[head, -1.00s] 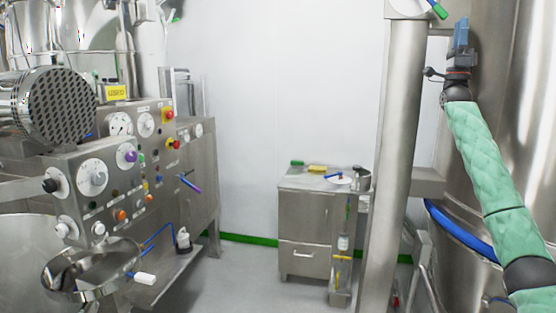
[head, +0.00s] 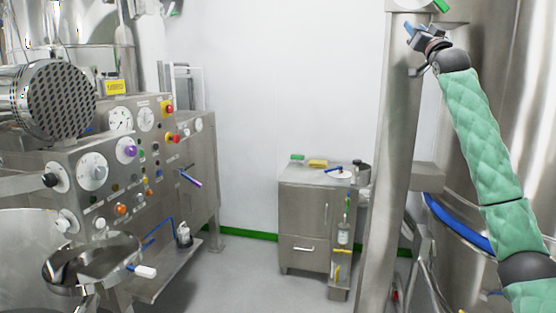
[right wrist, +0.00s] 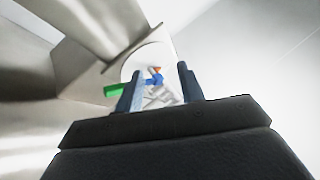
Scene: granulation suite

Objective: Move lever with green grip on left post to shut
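The lever with the green grip (head: 441,5) is at the top edge of the head view, near the top of the steel post (head: 393,150); most of it is cut off there. In the right wrist view the green grip (right wrist: 115,90) points left from a blue hub (right wrist: 153,80) on a round white plate (right wrist: 157,55). My right gripper (head: 410,32) is raised beside the post, below the lever. In the right wrist view its fingers (right wrist: 161,88) are apart with nothing held, and the hub shows between them. My left gripper is out of view.
A large steel vessel (head: 530,90) with a blue hose (head: 460,226) stands behind my right arm. A control panel (head: 140,165) with knobs and dials is at left. A low steel cabinet (head: 303,215) stands by the white wall. Open floor lies between.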

